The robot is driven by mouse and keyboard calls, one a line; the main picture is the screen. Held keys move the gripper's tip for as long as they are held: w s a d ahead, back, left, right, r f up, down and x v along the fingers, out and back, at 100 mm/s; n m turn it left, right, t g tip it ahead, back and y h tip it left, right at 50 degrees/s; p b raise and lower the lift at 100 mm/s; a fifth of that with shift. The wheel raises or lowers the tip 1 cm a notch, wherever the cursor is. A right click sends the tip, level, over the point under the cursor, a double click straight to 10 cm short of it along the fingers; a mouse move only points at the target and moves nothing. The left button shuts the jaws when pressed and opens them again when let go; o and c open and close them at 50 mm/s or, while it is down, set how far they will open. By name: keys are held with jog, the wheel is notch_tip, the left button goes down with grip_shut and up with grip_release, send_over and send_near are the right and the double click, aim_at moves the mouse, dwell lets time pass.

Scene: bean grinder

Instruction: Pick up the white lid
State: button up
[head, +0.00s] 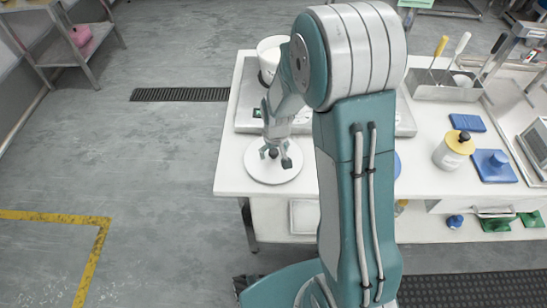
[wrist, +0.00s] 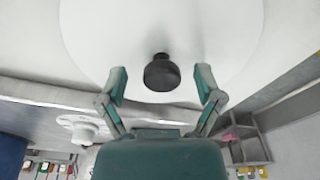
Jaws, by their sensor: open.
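The white lid (head: 258,169) is a round disc lying on the white table at its left front corner. In the wrist view the lid (wrist: 225,30) fills the upper middle, with a dark round knob (wrist: 161,74) at its centre. My gripper (head: 279,158) is over the lid in the head view and hides part of it. In the wrist view my gripper (wrist: 161,88) is open, one finger on each side of the knob. The fingers appear apart from the knob, and nothing is held.
A white pot (head: 270,52) stands on a grey appliance (head: 245,110) behind the lid. A yellow-topped jar (head: 450,152) and a blue block (head: 493,166) are on the right of the table. Tools stand in a grey holder (head: 445,91). Floor left of the table is clear.

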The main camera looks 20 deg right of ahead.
grip_shut()
jog(key=shift+a, duration=0.1)
